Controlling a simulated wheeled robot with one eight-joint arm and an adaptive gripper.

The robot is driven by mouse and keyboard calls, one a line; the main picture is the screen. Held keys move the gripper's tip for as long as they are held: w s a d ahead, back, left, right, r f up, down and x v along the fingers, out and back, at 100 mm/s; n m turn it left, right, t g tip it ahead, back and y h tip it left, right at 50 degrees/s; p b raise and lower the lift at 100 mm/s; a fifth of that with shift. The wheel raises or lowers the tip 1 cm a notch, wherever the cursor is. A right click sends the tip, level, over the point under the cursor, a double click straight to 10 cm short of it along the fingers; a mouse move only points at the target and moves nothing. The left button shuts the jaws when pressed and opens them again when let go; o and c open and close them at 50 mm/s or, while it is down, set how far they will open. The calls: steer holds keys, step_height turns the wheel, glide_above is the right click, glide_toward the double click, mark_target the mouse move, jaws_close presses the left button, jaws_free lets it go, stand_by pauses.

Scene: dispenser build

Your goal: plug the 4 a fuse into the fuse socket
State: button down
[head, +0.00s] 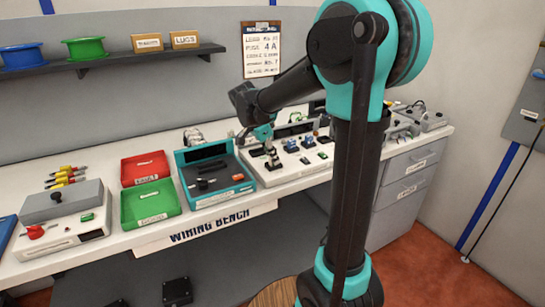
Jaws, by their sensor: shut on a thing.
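My gripper (269,153) is at the end of my arm, pointing down over the left part of a white component board (285,173) on the bench. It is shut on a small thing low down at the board. That thing is too small and too covered by the fingers for me to tell whether it is the 4 A fuse. I cannot pick out the fuse socket, or tell whether the held thing touches the board.
Blue blocks (291,144) and small black parts stand close right of my gripper. A teal-rimmed tester (215,173) is just left. A red tray (145,168), a green tray (150,203) and a grey device (62,220) lie farther left. My arm hides part of the bench.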

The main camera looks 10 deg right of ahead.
steer(key=shift+s+f, duration=0.2)
steer(key=shift+f, duration=0.2)
stand_by(0.6)
steer(key=c, duration=1.4)
jaws_free()
steer(key=shift+w, duration=0.15)
steer(key=o, duration=0.5)
steer(key=shift+o, duration=0.2)
steer(key=shift+r, duration=0.15)
steer(key=shift+r, duration=3.4)
